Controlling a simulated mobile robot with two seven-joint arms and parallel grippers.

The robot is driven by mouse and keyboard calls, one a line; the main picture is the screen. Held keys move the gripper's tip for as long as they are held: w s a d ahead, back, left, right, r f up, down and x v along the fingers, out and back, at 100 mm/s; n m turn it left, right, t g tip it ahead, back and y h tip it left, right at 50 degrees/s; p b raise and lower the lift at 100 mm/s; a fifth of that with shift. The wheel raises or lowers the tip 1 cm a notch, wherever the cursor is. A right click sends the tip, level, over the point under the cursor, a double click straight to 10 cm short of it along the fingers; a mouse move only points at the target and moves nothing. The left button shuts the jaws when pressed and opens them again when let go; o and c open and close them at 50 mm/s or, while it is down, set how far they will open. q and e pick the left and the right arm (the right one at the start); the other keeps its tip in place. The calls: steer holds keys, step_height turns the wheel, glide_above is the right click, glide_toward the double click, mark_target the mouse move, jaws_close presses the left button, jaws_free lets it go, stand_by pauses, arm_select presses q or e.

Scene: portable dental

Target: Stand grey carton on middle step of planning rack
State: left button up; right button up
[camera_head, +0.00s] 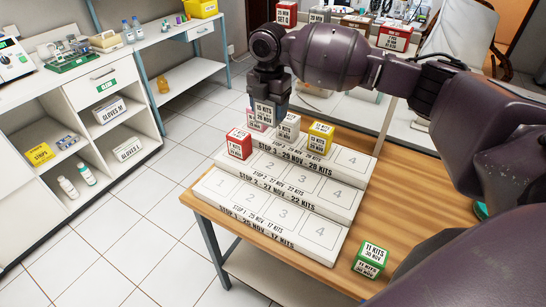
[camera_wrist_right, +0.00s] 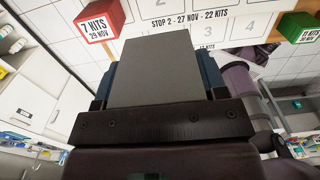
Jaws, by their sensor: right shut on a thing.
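My right gripper (camera_head: 268,92) is shut on the grey carton (camera_head: 267,113), which hangs upright below it with its white label showing. In the right wrist view the carton's plain grey face (camera_wrist_right: 165,72) sits between the two fingers. The white three-step planning rack (camera_head: 330,234) stands on the wooden table. In the head view the carton appears in front of the rack's far left part; its height above the rack cannot be told. The middle step, marked STOP 2, shows bare spaces 2, 3 and 4. My left gripper is not in view.
A red carton (camera_head: 239,144) stands at the left end of the middle step. A yellow carton (camera_head: 320,138), a white one (camera_head: 288,127) and a pink one (camera_head: 254,121) stand on the top step. A green carton (camera_head: 371,260) stands on the table. The bottom step is empty.

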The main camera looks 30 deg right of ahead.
steer(key=shift+f+b, duration=0.5)
steer(key=shift+f, duration=7.1)
steer(key=shift+s+f, duration=0.15)
steer(key=shift+f, duration=0.45)
steer(key=o, duration=0.9)
steer(key=shift+c, duration=0.2)
steer(key=shift+o, duration=0.4)
steer(key=shift+f, duration=0.15)
steer(key=shift+s, duration=0.1)
